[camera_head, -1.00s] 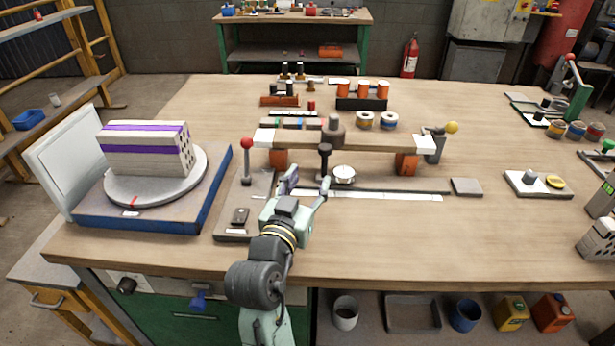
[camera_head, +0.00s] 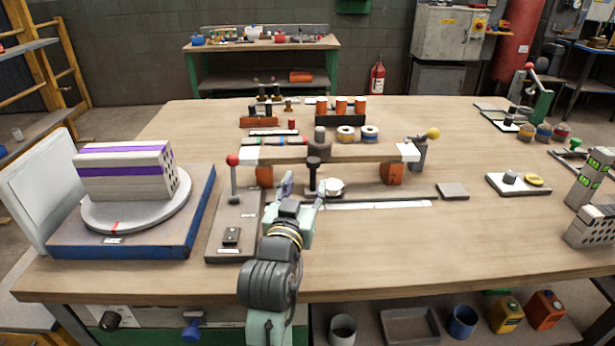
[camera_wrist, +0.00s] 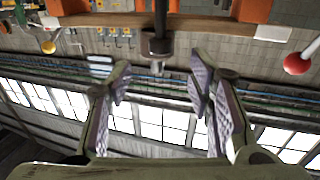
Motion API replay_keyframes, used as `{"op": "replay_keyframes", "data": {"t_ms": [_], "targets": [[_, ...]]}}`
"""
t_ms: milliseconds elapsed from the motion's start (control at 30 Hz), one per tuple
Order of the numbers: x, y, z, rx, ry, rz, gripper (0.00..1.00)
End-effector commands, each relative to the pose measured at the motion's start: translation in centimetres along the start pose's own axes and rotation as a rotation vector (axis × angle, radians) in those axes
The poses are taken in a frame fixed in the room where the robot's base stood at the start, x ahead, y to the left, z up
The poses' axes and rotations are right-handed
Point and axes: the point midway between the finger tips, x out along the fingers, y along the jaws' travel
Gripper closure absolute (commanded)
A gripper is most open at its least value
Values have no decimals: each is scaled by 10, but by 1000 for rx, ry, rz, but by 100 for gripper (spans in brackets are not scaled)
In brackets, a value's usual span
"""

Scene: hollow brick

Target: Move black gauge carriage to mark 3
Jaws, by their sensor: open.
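The black gauge carriage (camera_head: 313,178) is a dark upright post with a wide round knob, on a rail in front of a wooden beam. A round silver dial (camera_head: 334,187) is beside it on the right. My gripper (camera_head: 304,188) is open and empty, just in front of the carriage, with a finger to each side of the post in the picture. In the wrist view, the open fingers (camera_wrist: 158,80) point toward the dark post (camera_wrist: 160,25), which shows beyond and between their tips. I cannot tell whether they touch it. The scale marks are too small to read.
A red-knobbed lever (camera_head: 233,180) stands left of the rail, and a yellow-knobbed clamp (camera_head: 420,150) is at the beam's right end. The wooden beam (camera_head: 350,153) on orange blocks spans behind. A turntable (camera_head: 140,205) with a striped block is at left.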

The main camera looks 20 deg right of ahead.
Motion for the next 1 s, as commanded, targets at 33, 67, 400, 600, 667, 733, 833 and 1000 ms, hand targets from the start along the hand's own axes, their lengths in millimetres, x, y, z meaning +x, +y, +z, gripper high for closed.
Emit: {"op": "replay_keyframes", "data": {"t_ms": [33,67,400,600,667,733,833,1000], "targets": [[12,0,-2,0,-2,2,53],[18,0,-3,-1,-2,2,53],[72,0,-2,-1,-1,1,53],[81,0,0,0,0,-1,53],[81,0,0,0,0,-1,53],[81,0,0,0,0,-1,53],[81,0,0,0,0,-1,53],[81,0,0,-1,0,-1,65]]}}
